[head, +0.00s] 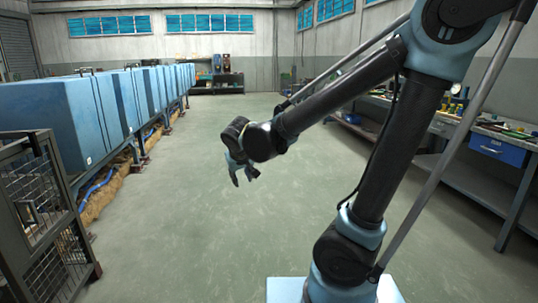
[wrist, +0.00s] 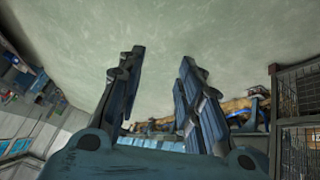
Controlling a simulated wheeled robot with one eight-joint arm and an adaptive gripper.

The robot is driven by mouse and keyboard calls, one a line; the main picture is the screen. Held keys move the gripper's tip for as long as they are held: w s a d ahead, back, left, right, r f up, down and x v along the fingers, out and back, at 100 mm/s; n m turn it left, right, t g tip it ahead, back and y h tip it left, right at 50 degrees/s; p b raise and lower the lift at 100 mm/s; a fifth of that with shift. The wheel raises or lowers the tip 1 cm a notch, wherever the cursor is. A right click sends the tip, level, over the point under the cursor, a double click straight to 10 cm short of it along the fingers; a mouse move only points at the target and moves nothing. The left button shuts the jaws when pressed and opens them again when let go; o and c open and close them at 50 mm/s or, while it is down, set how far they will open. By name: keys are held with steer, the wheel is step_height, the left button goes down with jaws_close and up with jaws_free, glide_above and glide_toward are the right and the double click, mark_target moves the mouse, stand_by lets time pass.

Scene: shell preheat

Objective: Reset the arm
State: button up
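My gripper (head: 243,174) hangs at the end of my bent arm over the open floor in the head view, well clear of the blue machines and the workbench. My arm folds down from the upper right of the head view.
A row of blue box-like machines (head: 48,112) runs along the left. A wire cage (head: 38,200) stands at the near left. A workbench (head: 480,185) with tools lines the right. The green-grey floor (head: 205,235) between is clear. Shelves (head: 216,84) stand at the back.

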steer(key=s+d+f+m+g+h, duration=0.1)
steer(key=s+d, duration=0.1)
steer(key=d, duration=0.8)
steer(key=s+d+f+m+g+h, duration=0.1)
steer(key=s+d+m, duration=0.15)
steer(key=d, duration=0.75)
steer(key=s+d+f+g, duration=0.1)
steer(key=s+d+f, duration=0.1)
steer(key=s+d, duration=0.2)
steer(key=s+d+f+m+g+y, duration=0.1)
steer(key=s+d+f, duration=0.2)
steer(key=s+d, duration=0.2)
steer(key=shift+s+f+g, duration=0.3)
steer(key=shift+s+g, duration=0.1)
steer(key=shift+s, duration=1.3)
steer(key=shift+m, duration=0.25)
